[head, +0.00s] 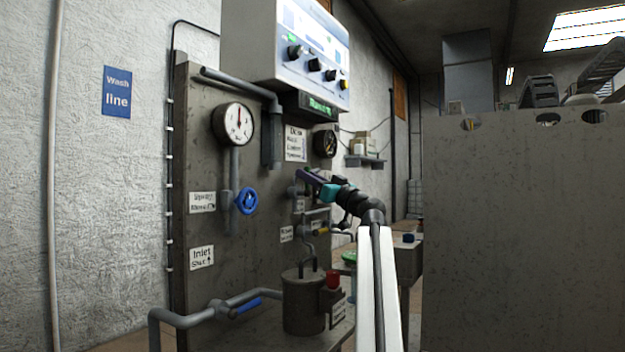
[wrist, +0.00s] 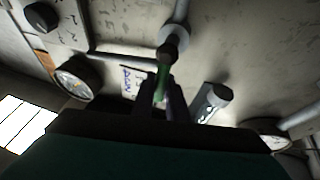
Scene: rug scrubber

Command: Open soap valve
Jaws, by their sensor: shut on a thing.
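My gripper (head: 308,181) reaches the dark panel in the head view, at the pipes right of the blue round handwheel. In the wrist view my gripper (wrist: 162,98) is shut on a narrow green handle (wrist: 162,78). The handle joins a dark valve stem on a grey pipe fitting (wrist: 174,40). I take this green handle to be the soap valve's; no soap label is readable on it. In the head view my gripper hides the handle. How far the valve is turned cannot be told.
The dark panel (head: 190,150) also carries a pressure gauge (head: 233,123), a blue handwheel (head: 246,201) and a control box (head: 300,45) above. A blue-levered inlet pipe (head: 245,306) and a dark canister (head: 303,308) stand below. A large grey wall block (head: 520,220) fills the right.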

